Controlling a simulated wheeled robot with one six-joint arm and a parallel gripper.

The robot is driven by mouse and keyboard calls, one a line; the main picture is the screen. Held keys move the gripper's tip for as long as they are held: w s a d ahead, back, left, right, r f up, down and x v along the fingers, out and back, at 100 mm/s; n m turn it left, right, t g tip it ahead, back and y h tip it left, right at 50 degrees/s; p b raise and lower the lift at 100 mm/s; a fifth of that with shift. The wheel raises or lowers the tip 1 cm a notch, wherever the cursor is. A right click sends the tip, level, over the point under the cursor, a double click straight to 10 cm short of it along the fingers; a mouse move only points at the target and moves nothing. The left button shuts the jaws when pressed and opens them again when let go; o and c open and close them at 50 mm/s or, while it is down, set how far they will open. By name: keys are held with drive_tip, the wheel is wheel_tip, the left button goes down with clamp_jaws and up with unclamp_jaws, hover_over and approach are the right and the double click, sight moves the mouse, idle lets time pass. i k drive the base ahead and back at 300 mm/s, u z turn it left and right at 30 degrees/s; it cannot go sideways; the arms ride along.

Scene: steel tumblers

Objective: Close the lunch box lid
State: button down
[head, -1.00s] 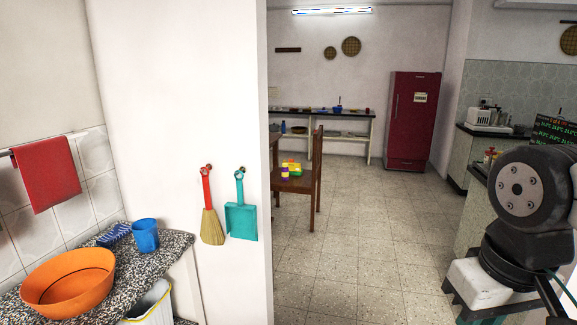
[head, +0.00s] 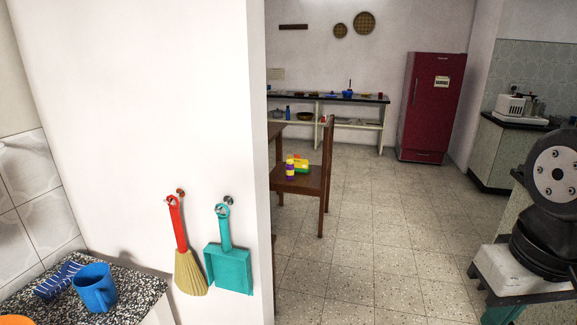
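No lunch box can be made out for certain. A small yellow and green thing (head: 301,165) lies on the seat of a wooden chair across the room, with a bit of red or orange on it. It is too small to tell whether it is the lunch box or has a lid. A purple and yellow bottle-like thing (head: 290,168) stands just left of it. My gripper is not in view; only a dark joint of my arm shows at the right edge.
A white wall end with a hanging brush (head: 189,272) and teal dustpan (head: 228,268) stands close on the left. A blue mug (head: 95,290) is on the speckled counter (head: 130,284). The wooden chair (head: 325,195) stands beyond; tiled floor (head: 390,240) is clear toward the red fridge (head: 432,105).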

sight(298, 163)
drive_tip(key=z, duration=0.05)
drive_tip(key=i, duration=5)
drive_tip(key=u, duration=0.2)
